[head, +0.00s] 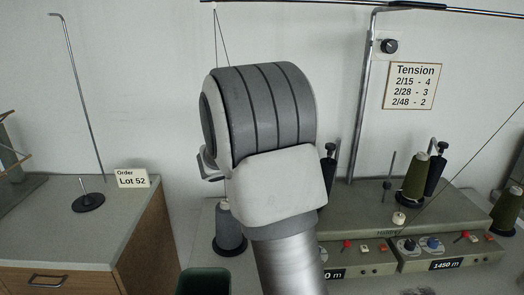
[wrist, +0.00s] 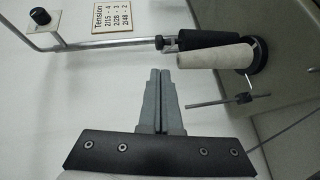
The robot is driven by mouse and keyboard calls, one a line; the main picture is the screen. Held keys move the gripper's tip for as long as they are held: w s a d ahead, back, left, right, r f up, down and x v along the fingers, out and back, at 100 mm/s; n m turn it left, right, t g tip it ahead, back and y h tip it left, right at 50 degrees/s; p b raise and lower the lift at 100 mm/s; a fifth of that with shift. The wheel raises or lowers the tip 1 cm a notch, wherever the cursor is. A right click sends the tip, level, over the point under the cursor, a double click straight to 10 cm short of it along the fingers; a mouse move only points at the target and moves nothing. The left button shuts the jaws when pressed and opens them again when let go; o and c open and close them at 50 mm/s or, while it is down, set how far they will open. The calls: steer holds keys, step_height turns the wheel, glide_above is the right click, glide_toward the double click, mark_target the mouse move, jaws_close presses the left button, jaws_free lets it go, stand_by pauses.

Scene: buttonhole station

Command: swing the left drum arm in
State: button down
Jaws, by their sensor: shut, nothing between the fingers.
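The left drum arm is a black roller (wrist: 205,40) beside a pale bare cone (wrist: 217,57) in the wrist view. They lie close along each other; I cannot tell if they touch. In the head view the black roller (head: 329,168) shows only as a strip right of my arm, and the cone is hidden. My gripper (wrist: 158,72) has its grey fingers together and empty. In the wrist view its tips point toward the roller's black top end, apparently short of it. In the head view my wrist hides much of the left winding place.
A chrome pole (head: 358,105) rises behind the winder (head: 450,215). A thin rod with a disc (wrist: 243,98) stands near the cone. A right drum arm (head: 436,170) stands beside a green cone (head: 415,178). A grey spool (head: 229,235) sits left of my arm.

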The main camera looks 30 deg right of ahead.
steer(key=shift+n+t+h, duration=0.3)
steer(key=shift+n+t, duration=0.1)
steer(key=shift+t, duration=0.1)
steer(key=x, duration=1.2)
steer(key=shift+w+f, duration=0.35)
steer(key=shift+f, duration=0.05)
steer(key=shift+s+d+f, duration=0.1)
steer(key=shift+s+d, duration=0.15)
steer(key=shift+d, duration=0.05)
